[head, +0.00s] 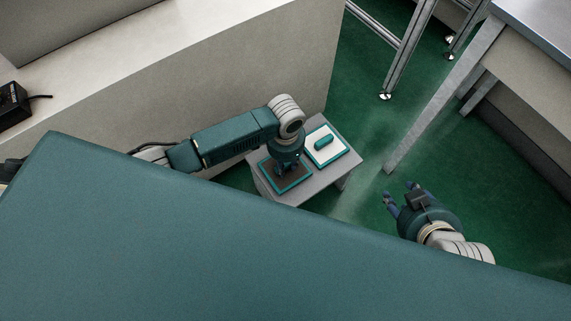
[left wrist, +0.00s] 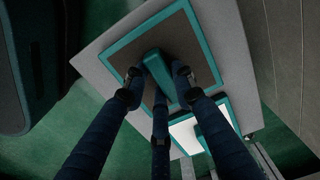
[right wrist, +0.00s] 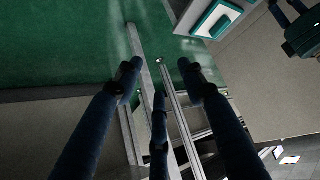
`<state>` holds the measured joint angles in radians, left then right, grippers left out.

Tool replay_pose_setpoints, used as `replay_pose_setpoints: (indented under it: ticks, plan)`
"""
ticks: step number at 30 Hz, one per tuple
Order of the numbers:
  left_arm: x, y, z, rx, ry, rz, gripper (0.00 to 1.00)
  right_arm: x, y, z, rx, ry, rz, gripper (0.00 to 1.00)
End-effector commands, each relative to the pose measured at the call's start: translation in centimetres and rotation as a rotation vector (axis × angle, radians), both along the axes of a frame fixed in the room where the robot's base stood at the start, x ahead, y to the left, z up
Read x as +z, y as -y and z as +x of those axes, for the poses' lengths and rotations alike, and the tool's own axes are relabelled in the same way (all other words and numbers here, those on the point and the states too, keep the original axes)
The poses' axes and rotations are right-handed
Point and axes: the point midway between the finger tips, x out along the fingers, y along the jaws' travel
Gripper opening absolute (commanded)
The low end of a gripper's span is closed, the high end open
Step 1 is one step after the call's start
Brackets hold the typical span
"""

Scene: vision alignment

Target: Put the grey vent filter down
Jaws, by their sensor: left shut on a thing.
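The grey vent filter is a dark panel (head: 293,182) in a teal frame, with a raised teal handle. It lies level at the near left part of a small grey table (head: 318,183); I cannot tell whether it touches the top. My left gripper (head: 286,170) points down over it. In the left wrist view its fingers (left wrist: 159,80) are closed around the teal handle (left wrist: 160,65) of the filter (left wrist: 130,52). My right gripper (head: 399,190) is open and empty above the floor, right of the table, as the right wrist view (right wrist: 160,78) also shows.
A white panel (head: 338,154) with a teal frame and handle lies beside the grey filter on the table; it also shows in the right wrist view (right wrist: 205,25). A pale wall-like counter (head: 230,60) stands behind. A metal-legged bench (head: 530,30) is at upper right. Green floor lies between.

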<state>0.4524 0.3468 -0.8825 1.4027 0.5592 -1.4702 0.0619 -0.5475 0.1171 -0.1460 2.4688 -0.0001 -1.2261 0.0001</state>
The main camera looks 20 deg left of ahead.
Motion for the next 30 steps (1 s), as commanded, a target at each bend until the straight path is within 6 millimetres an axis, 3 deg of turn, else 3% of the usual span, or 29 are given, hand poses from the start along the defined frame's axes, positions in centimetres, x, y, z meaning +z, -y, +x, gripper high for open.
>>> replay_pose_setpoints:
  ticks: [8,9,12,23,30]
  plan:
    - [-0.3,0.0,0.0,0.0,-0.001,-0.001,0.0,0.0,0.0,0.0,0.0,0.0,0.0,0.4]
    - [-0.3,0.0,0.0,0.0,-0.001,-0.001,0.3,0.0,0.0,0.0,0.0,0.0,0.0,0.4]
    - [-0.3,0.0,0.0,0.0,0.0,0.0,0.45,0.0,0.0,0.0,0.0,0.0,0.0,0.4]
    - [0.2,0.0,0.0,0.0,0.0,0.0,0.45,0.1,0.0,0.0,0.001,-0.001,0.001,0.4]
    - [2.0,0.0,0.0,0.0,0.001,-0.001,0.45,-1.6,1.3,-3.9,-0.014,-0.165,-0.036,0.4]
